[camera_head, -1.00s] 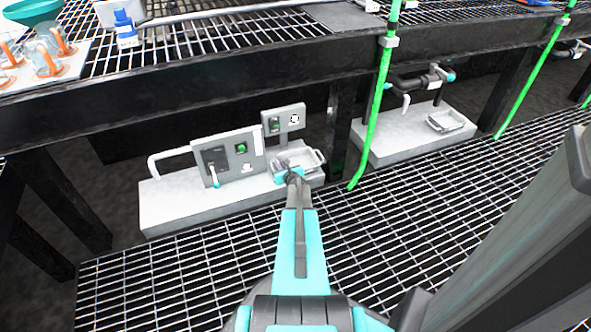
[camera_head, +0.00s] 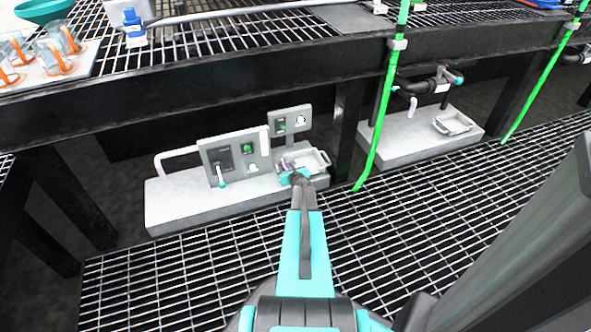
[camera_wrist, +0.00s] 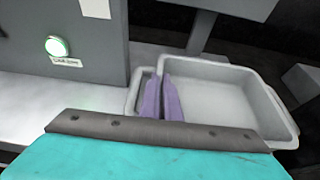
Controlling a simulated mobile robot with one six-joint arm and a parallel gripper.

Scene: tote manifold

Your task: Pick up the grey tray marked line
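A shallow light grey tray (camera_head: 313,159) sits on the right end of a pale block (camera_head: 180,205), beside a panel with a green button. In the wrist view the tray (camera_wrist: 225,95) fills the right half, and no marking on it is readable. My gripper (camera_wrist: 162,98) has its two purple fingers close together at the tray's left end, apparently with the rim between them. In the head view my gripper (camera_head: 293,165) is at the tray's left side. A second grey tray (camera_head: 453,124) lies on another block at the right.
Grey panels with green buttons (camera_head: 246,149) stand just left of the tray, and a smaller panel (camera_head: 290,120) stands behind it. A dark beam (camera_head: 190,92) and grated shelf hang above. A green pipe (camera_head: 383,110) rises to the right. Open grating (camera_head: 410,215) lies in front.

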